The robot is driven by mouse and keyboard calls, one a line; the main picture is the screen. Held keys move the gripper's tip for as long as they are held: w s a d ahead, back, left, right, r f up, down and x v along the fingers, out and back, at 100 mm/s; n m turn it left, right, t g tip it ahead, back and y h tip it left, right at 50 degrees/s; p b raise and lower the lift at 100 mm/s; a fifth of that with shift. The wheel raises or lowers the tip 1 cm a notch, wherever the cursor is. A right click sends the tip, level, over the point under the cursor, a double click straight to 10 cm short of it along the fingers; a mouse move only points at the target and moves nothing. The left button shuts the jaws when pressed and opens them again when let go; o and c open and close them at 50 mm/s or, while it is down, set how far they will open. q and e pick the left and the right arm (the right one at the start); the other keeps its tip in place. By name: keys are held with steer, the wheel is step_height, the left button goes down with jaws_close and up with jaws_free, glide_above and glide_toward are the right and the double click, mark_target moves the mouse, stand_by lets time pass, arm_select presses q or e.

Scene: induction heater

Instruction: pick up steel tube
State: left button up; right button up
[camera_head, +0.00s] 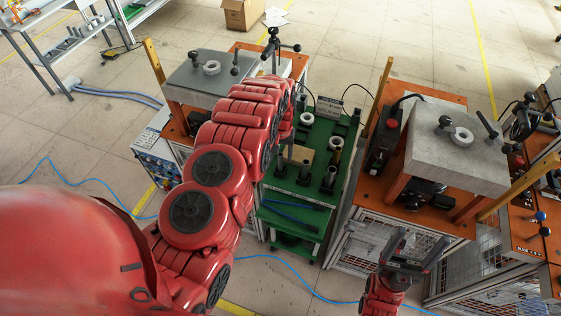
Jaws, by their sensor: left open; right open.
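A steel tube (336,145) stands upright in a dark holder on the green cart (318,200), with its pale open top showing. Another pale tube (307,118) stands further back on the cart. My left arm reaches in from the left, up to the cart's left side, and covers part of it. My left gripper cannot be made out; it appears hidden behind its own arm. My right gripper (412,246) is open and empty, low in the picture, in front of the right orange station and apart from the tubes.
Grey heater blocks with round openings stand on the left station (190,75) and right station (425,165), flanking the cart. Several dark holders and a sign (328,107) are on the cart. Yellow posts (379,95) rise at the station corners. Blue hoses (290,277) lie on the floor.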

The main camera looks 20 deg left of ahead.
mark_target(280, 164)
arm_select(q)
steer(key=shift+f+p, duration=0.3)
steer(key=shift+f, duration=0.95)
jaws_close()
